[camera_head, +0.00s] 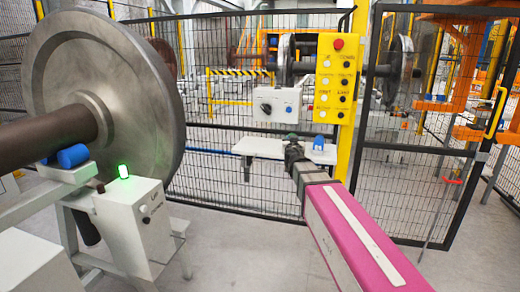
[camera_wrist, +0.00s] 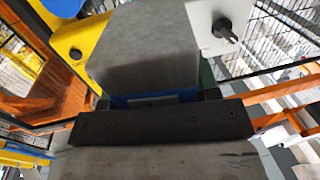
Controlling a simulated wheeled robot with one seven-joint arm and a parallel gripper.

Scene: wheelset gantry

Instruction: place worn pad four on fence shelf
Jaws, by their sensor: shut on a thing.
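My gripper (camera_head: 292,140) is at the far end of my arm, just in front of the white fence shelf (camera_head: 250,148). In the wrist view a grey block with a blue strip along its near edge (camera_wrist: 145,50) fills the upper middle, beyond the dark gripper bar (camera_wrist: 155,122). I take it to be the worn pad; my gripper is shut on it. The fingertips are mostly hidden by it. In the head view the arm end largely hides the pad. Whether it touches the shelf cannot be told. A blue piece (camera_head: 318,143) stands at the shelf's right side.
A yellow button post (camera_head: 335,85) stands just right of the shelf. A white knob box (camera_head: 277,105) is above it, before the black mesh fence (camera_head: 225,190). A large steel wheel (camera_head: 105,90) and a green-lit white box (camera_head: 135,215) stand left. The floor between is clear.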

